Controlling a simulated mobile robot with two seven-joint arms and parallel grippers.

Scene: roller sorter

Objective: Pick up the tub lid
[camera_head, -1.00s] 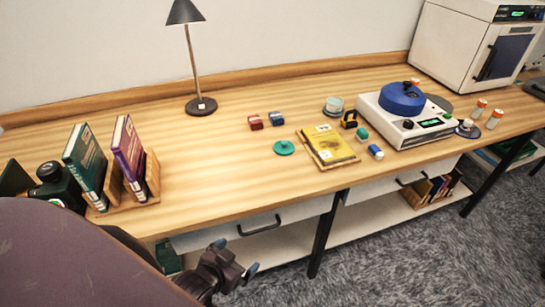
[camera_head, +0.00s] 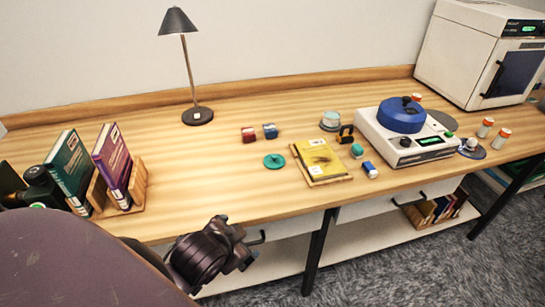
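The tub lid appears to be the flat teal disc with a small knob (camera_head: 274,161), lying on the wooden desk left of the yellow book. My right gripper is not in view.
A yellow book (camera_head: 322,159) lies just right of the lid. A white device with a blue top (camera_head: 402,116) stands to the right, bookends with books (camera_head: 114,168) to the left. The desk left of the lid is clear.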

